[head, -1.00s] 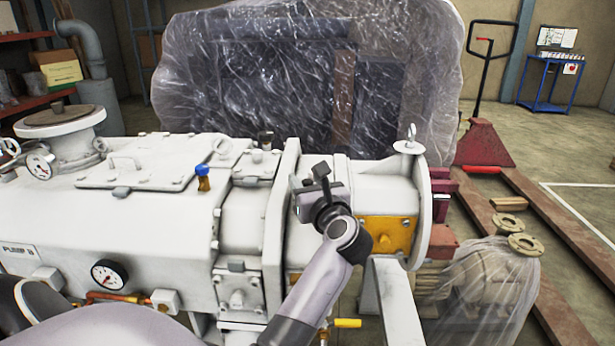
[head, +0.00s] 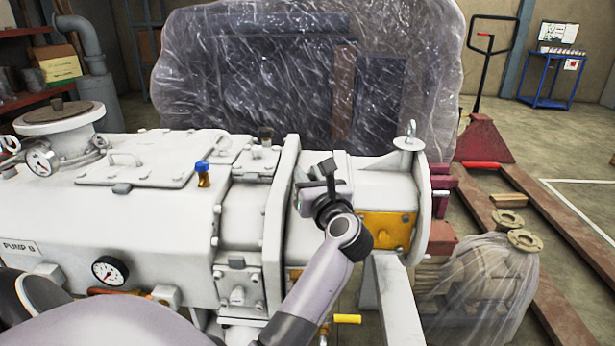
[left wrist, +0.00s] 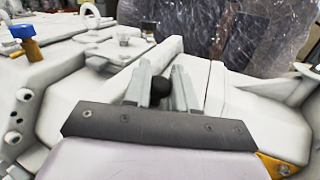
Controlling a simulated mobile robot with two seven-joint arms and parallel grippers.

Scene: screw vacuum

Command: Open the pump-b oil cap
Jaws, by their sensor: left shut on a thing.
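Pump B (head: 150,225) is a long white machine lying across the head view, with a "PUMP B" plate on its side. My left gripper (head: 318,188) is at the pump's right section, above the orange panel. In the left wrist view, the two fingers of my left gripper (left wrist: 160,88) stand on either side of a small black knob, which I take for the oil cap (left wrist: 160,92). The gripper is shut on it. The cap's lower part is hidden behind the gripper's dark plate. My right gripper is not in view.
A blue-topped fitting (head: 203,174) and a small dark-topped fitting (head: 265,136) stand up from the pump left of my gripper. A ring-topped flange (head: 410,143) is to the right. A plastic-wrapped machine (head: 300,80) stands behind. A pallet jack (head: 484,140) is at right.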

